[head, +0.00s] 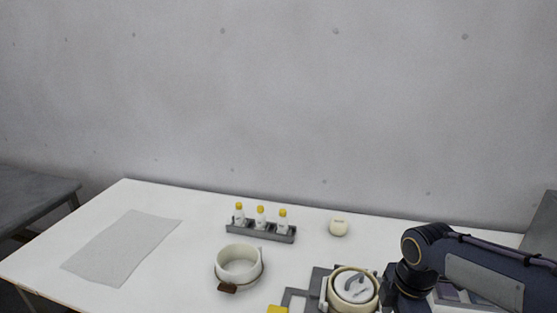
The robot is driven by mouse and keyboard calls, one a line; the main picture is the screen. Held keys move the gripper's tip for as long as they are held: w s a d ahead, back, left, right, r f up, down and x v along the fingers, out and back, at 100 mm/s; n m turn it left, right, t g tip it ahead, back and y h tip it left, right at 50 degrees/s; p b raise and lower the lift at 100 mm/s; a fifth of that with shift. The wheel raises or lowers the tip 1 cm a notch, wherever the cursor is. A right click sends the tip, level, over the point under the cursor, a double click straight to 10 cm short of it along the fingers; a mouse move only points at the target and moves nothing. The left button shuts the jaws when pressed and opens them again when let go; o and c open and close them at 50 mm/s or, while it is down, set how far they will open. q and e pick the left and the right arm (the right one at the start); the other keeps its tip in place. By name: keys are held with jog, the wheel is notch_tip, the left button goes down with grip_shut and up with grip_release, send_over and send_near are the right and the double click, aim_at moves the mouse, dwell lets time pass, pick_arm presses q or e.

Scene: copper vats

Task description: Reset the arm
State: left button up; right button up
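My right arm reaches in from the right edge in the head view, dark blue with black joints. Its black end with my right gripper (393,286) is low in the view, just right of a round cream pot (341,303) with a grey-and-white top. The fingers cannot be made out, so I cannot tell whether they are open or shut, or whether they touch the pot. My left arm and gripper are not in view.
A yellow piece (277,309) lies at the front. The table's back right is clear.

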jog(key=s+a+r+m+t+y, duration=0.1)
jog(key=s+m+t, duration=0.1)
jog(key=s+m, duration=0.6)
jog(key=s+a+r+m+t+y, duration=0.1)
jog(key=s+m+t+y, duration=0.1)
jog(key=s+m, duration=0.6)
jog(key=m, duration=0.3)
jog(key=shift+s+m+t, duration=0.15)
jog(key=shift+m+t, duration=0.15)
